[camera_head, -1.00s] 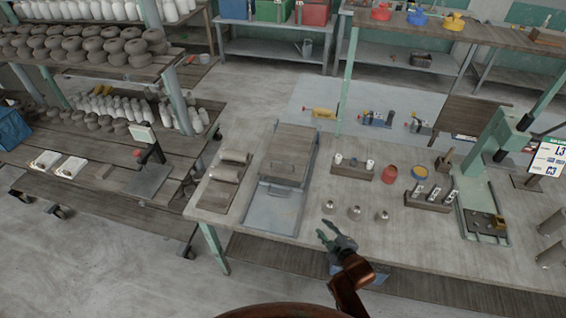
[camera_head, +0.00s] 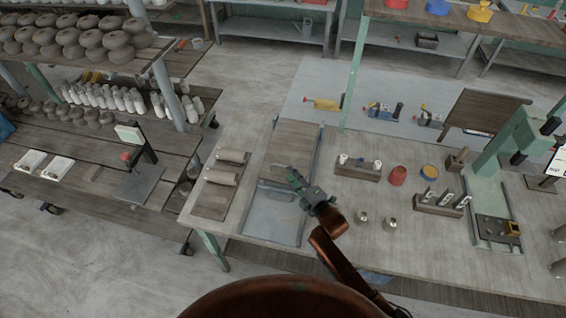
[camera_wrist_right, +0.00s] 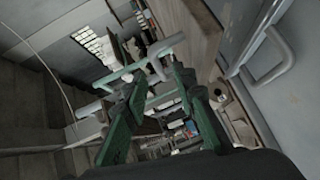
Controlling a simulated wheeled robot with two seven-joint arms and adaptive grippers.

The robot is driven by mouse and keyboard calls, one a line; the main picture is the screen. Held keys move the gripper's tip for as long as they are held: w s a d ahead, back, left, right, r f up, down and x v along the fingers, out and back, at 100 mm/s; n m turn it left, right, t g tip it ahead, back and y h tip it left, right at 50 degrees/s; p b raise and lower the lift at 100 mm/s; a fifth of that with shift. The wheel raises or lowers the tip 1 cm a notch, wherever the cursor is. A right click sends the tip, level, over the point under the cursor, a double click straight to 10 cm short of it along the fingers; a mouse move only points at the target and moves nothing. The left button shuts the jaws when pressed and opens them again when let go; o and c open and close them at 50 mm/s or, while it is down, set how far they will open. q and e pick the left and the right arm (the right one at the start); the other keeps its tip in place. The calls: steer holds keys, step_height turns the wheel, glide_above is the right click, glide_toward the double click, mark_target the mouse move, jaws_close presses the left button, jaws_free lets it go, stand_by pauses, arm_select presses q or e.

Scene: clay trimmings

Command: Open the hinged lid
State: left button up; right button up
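A flat wooden panel (camera_head: 290,138), which looks like the lid, lies over the back part of a shallow grey-blue metal tray (camera_head: 270,220) on the bench. The panel looks down; its hinge cannot be made out. My right gripper (camera_head: 291,173) is over the panel's front edge, at its right side, and hides part of it. In the right wrist view its green fingers (camera_wrist_right: 157,76) stand apart, with pale bars showing around their tips. Whether they touch these bars is unclear. A pale bent handle (camera_wrist_right: 272,58) shows on a grey surface at right there. My left gripper is out of view.
Wrapped clay blocks on a board (camera_head: 216,192) lie left of the tray. Small metal pots (camera_head: 391,222), a wooden holder (camera_head: 357,170) and a red cup (camera_head: 397,175) stand to its right. A green press (camera_head: 492,160) stands farther right.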

mark_target(283, 167)
steer(key=x, duration=0.5)
steer(key=shift+a+r, duration=0.1)
steer(key=shift+a, duration=0.05)
steer(key=shift+w+a, duration=0.1)
steer(key=shift+w, duration=0.2)
steer(key=shift+w+a, duration=0.1)
steer(key=shift+w, duration=0.1)
jaws_close()
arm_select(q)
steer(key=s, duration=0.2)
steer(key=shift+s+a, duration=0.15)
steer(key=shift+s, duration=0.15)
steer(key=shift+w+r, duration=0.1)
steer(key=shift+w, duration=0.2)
